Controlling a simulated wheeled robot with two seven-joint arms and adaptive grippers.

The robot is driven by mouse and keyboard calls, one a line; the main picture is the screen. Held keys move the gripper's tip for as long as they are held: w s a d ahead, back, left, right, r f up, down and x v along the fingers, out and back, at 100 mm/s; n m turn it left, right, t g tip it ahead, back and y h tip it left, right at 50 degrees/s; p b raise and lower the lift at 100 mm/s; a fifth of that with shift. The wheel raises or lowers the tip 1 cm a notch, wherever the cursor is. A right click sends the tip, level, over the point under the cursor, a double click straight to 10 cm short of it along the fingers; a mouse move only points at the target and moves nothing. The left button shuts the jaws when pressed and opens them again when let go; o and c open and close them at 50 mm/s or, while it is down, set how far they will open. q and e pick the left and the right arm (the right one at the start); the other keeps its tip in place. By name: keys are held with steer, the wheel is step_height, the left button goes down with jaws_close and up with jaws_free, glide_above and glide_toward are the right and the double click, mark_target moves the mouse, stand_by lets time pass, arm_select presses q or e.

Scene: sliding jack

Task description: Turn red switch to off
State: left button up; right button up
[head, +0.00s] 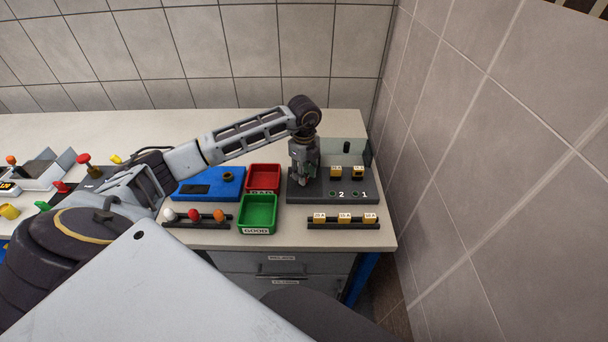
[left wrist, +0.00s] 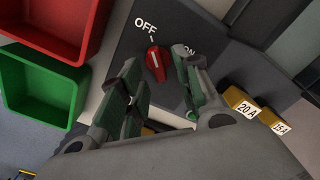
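In the left wrist view, the white mark on the knob appears to line up with the tick under OFF. My left gripper (head: 303,182) points down over the left part of the panel and hides the switch in the head view. In the left wrist view its green-padded fingers (left wrist: 155,66) are apart, one on each side of the knob, with gaps visible. I cannot tell how deep they reach around it. My right gripper is not in view.
A red bin (head: 263,178) and a green bin (head: 257,213) stand left of the panel, beside a blue block (head: 207,184). Yellow fuses (head: 344,218) sit in a rack in front of the panel. A tiled wall (head: 480,170) rises on the right.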

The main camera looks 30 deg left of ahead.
arm_select(q)
step_height(320, 180, up, 11)
steer(key=shift+f, duration=0.15)
stand_by(0.4)
steer(key=shift+s, duration=0.1)
stand_by(0.5)
